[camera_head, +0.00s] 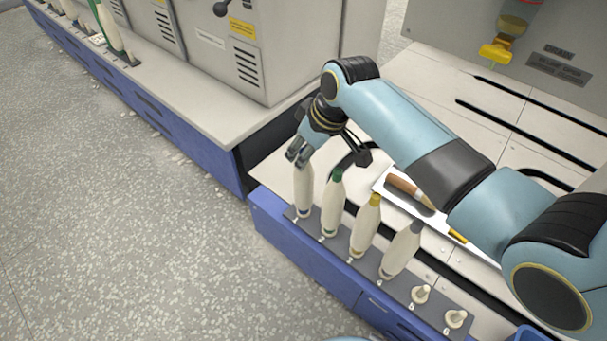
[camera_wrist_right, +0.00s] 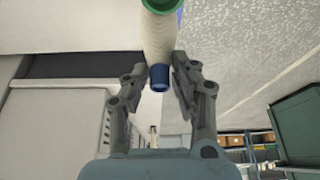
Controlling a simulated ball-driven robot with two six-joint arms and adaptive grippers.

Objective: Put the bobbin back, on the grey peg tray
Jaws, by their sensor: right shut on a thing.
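The grey peg tray (camera_head: 393,284) lies along the front of the bench above the blue panel. My right gripper (camera_head: 299,157) is shut on the top of a cream bobbin (camera_head: 303,190) at the tray's left end. The bobbin is nearly upright, its lower end at the tray; I cannot tell whether it sits fully on a peg. The right wrist view shows the bobbin (camera_wrist_right: 159,38) with its blue tip (camera_wrist_right: 159,77) between the fingers (camera_wrist_right: 160,85). My left gripper is not in view.
Bobbins with green (camera_head: 333,205), yellow (camera_head: 367,225) and grey (camera_head: 402,250) tips stand close to the right on the tray. Two bare pegs (camera_head: 420,294) (camera_head: 455,318) are at its right end. A brown-handled tool (camera_head: 405,188) lies on a white board behind.

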